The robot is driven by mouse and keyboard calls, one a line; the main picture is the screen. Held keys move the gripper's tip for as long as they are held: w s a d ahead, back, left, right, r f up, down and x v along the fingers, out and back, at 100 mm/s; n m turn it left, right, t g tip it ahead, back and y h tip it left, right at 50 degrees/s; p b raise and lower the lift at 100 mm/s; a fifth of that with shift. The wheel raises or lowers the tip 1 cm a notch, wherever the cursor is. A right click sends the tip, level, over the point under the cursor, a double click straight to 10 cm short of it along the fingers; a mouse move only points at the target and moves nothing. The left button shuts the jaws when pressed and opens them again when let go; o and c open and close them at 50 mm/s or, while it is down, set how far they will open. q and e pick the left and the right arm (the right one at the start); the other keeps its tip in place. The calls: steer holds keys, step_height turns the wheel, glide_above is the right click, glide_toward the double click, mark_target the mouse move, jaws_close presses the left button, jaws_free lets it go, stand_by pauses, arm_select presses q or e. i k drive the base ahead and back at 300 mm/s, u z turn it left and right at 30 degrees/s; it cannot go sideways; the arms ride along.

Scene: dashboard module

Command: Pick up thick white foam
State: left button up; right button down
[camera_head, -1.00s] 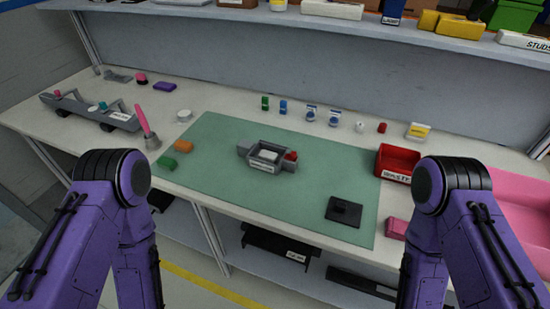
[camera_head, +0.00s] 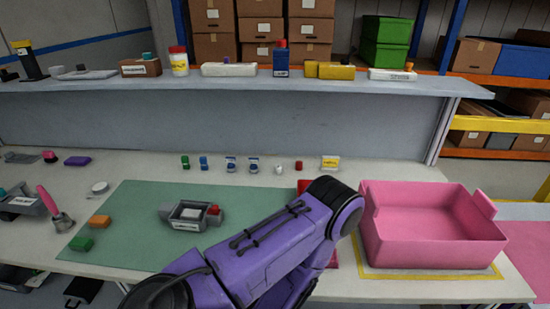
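A small grey dashboard module (camera_head: 172,211) sits on the green mat (camera_head: 130,205) left of centre. A whitish block (camera_head: 190,213) lies inside it; I cannot tell if this is the thick white foam. A small red part is at the module's right end. No other piece is clearly white foam. One of my purple arms crosses the lower middle and hides the mat's right part and most of a red bin (camera_head: 304,186). Neither of my grippers shows in the head view.
A large, empty-looking pink bin (camera_head: 430,240) stands at the right in a yellow outline. Small coloured parts line the table's back. A shelf (camera_head: 230,84) runs above the table.

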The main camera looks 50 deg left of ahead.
mark_target(189, 215)
steer(key=z, duration=0.75)
steer(key=k, duration=1.25)
steer(key=u, duration=0.45)
